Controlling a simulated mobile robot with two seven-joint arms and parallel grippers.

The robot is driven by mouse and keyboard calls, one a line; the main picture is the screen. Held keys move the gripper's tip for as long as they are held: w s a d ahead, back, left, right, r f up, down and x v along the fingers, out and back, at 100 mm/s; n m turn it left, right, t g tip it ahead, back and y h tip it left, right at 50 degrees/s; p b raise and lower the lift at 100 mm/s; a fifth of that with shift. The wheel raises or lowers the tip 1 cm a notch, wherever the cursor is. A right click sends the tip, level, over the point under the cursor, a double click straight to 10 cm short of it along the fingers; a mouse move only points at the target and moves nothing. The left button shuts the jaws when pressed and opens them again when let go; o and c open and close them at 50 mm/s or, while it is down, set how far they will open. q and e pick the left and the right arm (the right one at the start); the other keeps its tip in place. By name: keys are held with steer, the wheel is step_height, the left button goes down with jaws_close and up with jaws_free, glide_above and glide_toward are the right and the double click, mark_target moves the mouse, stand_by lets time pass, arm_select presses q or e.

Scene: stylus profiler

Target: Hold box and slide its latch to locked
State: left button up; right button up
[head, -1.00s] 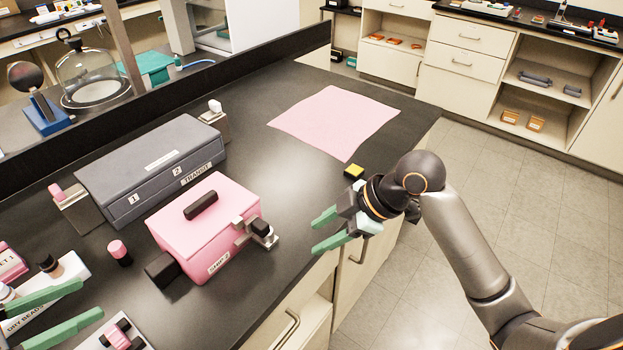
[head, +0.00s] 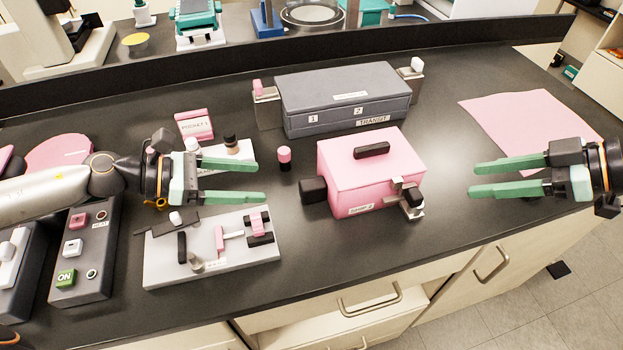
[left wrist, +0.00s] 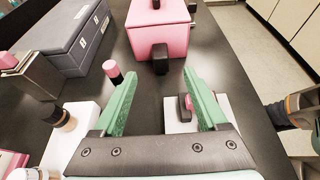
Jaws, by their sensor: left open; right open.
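The pink box (head: 345,180) stands upright on the black bench, with a black handle (head: 371,150) on its lid and a black block (head: 313,190) on its left side. A metal latch with a black knob (head: 413,198) is at its front right corner. In the left wrist view the box (left wrist: 172,30) is ahead of the fingers. My left gripper (head: 262,181) is open and empty, left of the box and apart from it. My right gripper (head: 472,180) is open and empty, right of the box and latch, apart from both. The latch is small, so its exact setting is unclear.
A grey case (head: 345,90) labelled TRANSIT stands behind the box. A pink-capped vial (head: 284,158) stands left of the box. A grey plate with fittings (head: 165,262) lies front left. A pink sheet (head: 505,110) lies at the right. Bench around the right gripper is clear.

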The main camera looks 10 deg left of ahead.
mark_target(308, 184)
arm_select(q)
steer(key=x, duration=1.1)
steer(key=shift+w+d, duration=0.1)
jaws_close()
stand_by(0.4)
stand_by(0.8)
stand_by(1.5)
